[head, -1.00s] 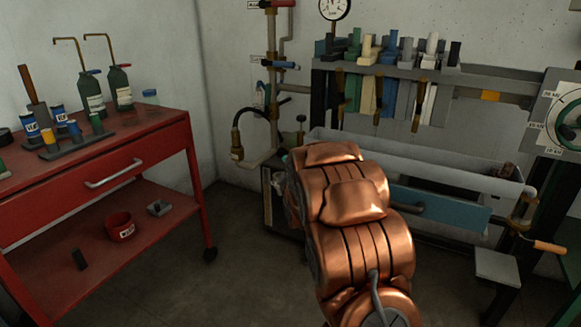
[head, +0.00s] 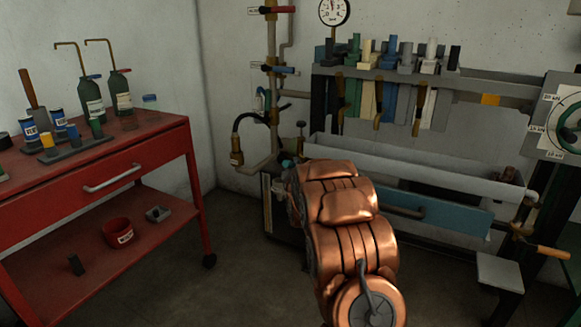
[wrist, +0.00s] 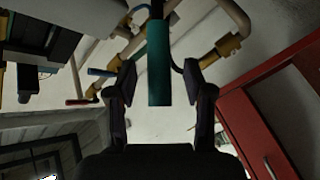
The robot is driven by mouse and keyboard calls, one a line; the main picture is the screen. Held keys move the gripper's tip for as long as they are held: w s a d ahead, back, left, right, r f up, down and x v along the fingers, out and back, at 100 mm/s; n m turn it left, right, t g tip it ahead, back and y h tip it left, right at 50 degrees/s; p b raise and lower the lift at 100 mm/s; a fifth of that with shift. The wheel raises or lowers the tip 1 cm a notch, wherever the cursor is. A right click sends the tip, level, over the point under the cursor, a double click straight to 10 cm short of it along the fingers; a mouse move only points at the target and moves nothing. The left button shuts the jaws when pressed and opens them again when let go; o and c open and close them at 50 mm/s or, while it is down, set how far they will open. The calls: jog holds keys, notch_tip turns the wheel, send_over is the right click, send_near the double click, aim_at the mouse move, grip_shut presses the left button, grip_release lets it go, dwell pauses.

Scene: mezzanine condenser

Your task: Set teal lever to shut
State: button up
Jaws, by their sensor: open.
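The teal lever shows in the wrist view as a long teal handle (wrist: 158,62), its end pointing toward my gripper. My gripper (wrist: 164,90) is open, with one dark finger on each side of the lever's end. Gaps show on both sides, and I see no clear contact. In the head view, a small teal piece (head: 288,163) shows just beyond my copper arm; I cannot tell for sure that it is the lever. My gripper is hidden behind the arm there. The lever's pivot is not clearly visible.
A red lever (head: 278,9) and a blue lever (head: 284,70) sit on the wall pipes. A black hose (head: 238,128) curves beside them. A red cart (head: 150,190) stands left, and a grey trough (head: 420,168) with tools above stands right. Floor between cart and bench is clear.

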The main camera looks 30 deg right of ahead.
jog(key=shift+x, duration=1.2)
grip_shut()
